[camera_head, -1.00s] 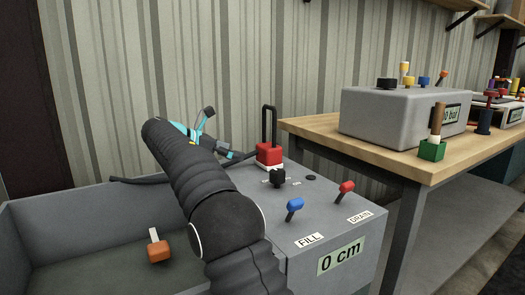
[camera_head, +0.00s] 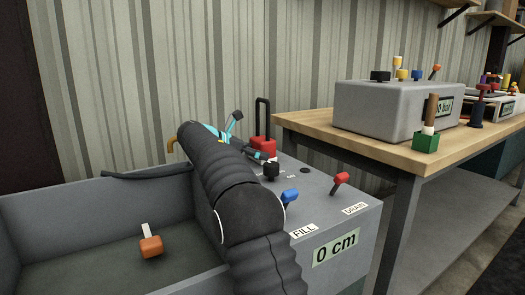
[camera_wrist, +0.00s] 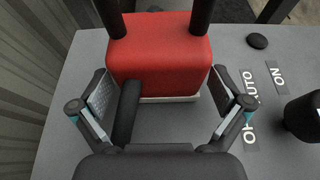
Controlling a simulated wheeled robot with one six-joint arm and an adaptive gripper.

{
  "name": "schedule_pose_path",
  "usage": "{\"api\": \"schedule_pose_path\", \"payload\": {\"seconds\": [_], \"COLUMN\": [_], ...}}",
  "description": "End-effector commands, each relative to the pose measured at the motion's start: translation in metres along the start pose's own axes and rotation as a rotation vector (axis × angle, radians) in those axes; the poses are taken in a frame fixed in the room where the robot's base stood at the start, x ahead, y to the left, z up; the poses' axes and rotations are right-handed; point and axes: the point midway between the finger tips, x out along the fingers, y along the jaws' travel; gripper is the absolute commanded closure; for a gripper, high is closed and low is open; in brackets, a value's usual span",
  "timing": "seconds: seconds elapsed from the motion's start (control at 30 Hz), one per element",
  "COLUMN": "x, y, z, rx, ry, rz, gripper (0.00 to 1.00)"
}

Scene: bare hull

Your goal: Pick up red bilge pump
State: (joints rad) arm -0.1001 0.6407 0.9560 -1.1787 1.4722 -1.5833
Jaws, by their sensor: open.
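The red bilge pump (camera_head: 262,147) stands on the grey tank's top panel, with a black loop handle above its red body. In the wrist view the red body (camera_wrist: 160,65) sits on a pale base just beyond my gripper (camera_wrist: 163,107). The two fingers are open, one to the left and one to the right of the pump's near side. A black hose or stub runs from the pump toward my palm between the fingers. In the head view my arm hides part of my gripper (camera_head: 245,140), which is close to the pump's left side.
A black knob (camera_head: 271,170), a blue lever (camera_head: 289,196) and a red lever (camera_head: 340,180) stand on the same panel. An orange float (camera_head: 151,246) lies in the open tank at left. A wooden bench (camera_head: 345,143) with a grey box stands at right.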

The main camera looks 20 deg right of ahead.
Motion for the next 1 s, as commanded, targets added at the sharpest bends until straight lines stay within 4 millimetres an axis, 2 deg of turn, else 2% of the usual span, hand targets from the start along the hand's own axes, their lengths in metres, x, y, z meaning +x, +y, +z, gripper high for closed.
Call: {"api": "schedule_pose_path", "payload": {"seconds": [0.03,0.13,0.37,0.4,0.7,0.73,1.0], "x": [0.01,0.02,0.023,0.023,0.023,0.023,0.021], "y": [-0.001,0.0,0.0,0.0,0.0,0.0,0.0], "z": [-0.001,-0.001,0.0,0.0,0.001,0.001,0.004], "rx": [0.001,0.0,0.0,0.0,0.001,0.001,0.002], "ry": [0.0,0.0,0.0,0.0,-0.001,-0.001,-0.001], "rz": [-0.003,-0.002,0.0,0.0,0.0,0.0,0.0], "gripper": [0.0,0.0,0.0,0.03,0.78,0.83,0.83]}}
